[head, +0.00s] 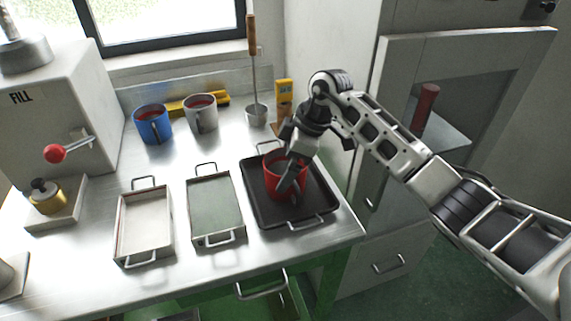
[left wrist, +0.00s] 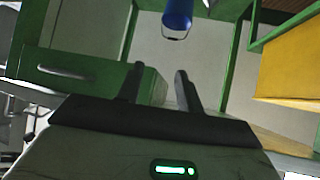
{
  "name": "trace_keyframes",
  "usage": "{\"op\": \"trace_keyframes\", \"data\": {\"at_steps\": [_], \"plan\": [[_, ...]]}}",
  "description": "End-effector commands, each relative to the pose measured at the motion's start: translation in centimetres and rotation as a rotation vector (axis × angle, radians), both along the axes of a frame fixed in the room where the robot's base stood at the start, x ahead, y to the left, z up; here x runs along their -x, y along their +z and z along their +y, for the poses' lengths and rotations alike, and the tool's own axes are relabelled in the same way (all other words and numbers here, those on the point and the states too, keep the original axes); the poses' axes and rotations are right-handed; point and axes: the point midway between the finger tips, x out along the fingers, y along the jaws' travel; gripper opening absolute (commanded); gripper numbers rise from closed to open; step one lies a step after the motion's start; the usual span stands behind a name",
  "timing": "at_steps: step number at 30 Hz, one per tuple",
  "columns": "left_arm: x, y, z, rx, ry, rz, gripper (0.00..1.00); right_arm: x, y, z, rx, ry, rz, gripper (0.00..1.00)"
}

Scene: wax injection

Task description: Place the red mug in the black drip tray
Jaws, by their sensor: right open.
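The red mug (head: 279,185) is upright in the black drip tray (head: 318,187), toward the tray's left-middle part. My right gripper (head: 292,180) comes down over the mug's near right side, with its jaws open and close around the mug's rim or wall. Part of the mug is hidden by the gripper, and I cannot tell whether the fingers touch it. In the left wrist view my left gripper (left wrist: 160,85) is open and empty, facing green drawers below the table; the head view does not show it.
A green-grey tray (head: 214,207) and a white tray (head: 145,225) lie left of the black tray. A blue mug (head: 152,126) and a grey mug (head: 201,116) stand behind. The fill machine (head: 50,125) is at left.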

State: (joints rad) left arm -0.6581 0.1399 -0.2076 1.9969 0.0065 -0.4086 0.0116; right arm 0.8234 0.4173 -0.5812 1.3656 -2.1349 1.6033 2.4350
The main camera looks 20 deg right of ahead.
Motion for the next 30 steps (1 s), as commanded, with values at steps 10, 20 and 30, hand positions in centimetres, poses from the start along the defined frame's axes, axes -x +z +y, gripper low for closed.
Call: {"op": "trace_keyframes", "data": {"at_steps": [10,20,30], "plan": [[-0.1,-0.1,-0.1,0.003,0.000,-0.005,0.36,0.9,6.6,-2.7,0.001,-0.001,-0.005,1.00],[-0.1,-0.2,-0.1,0.004,-0.003,-0.005,0.36,1.5,10.1,-4.0,0.000,0.001,-0.002,1.00],[-0.1,-0.1,-0.2,0.003,-0.005,-0.006,0.36,1.6,10.3,-4.1,0.000,0.000,0.000,1.00]]}}
